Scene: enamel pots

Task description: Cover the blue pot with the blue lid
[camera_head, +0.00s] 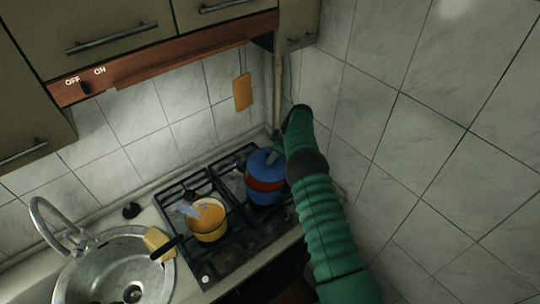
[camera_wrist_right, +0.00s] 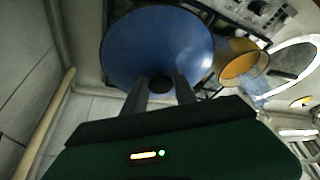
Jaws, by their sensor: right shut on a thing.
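In the right wrist view the lid (camera_wrist_right: 150,40) is a large blue disc that hides the pot. My right gripper (camera_head: 275,156) is shut on the lid's dark knob (camera_wrist_right: 160,84), with its fingers on both sides.
A yellow-orange pot (camera_head: 208,230) with a dark handle stands on the stove (camera_head: 235,240), left of the blue pot. A sink (camera_head: 115,278) with a faucet (camera_head: 62,225) is at the left. Tiled walls close off the back and right. An orange board (camera_head: 242,92) hangs behind.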

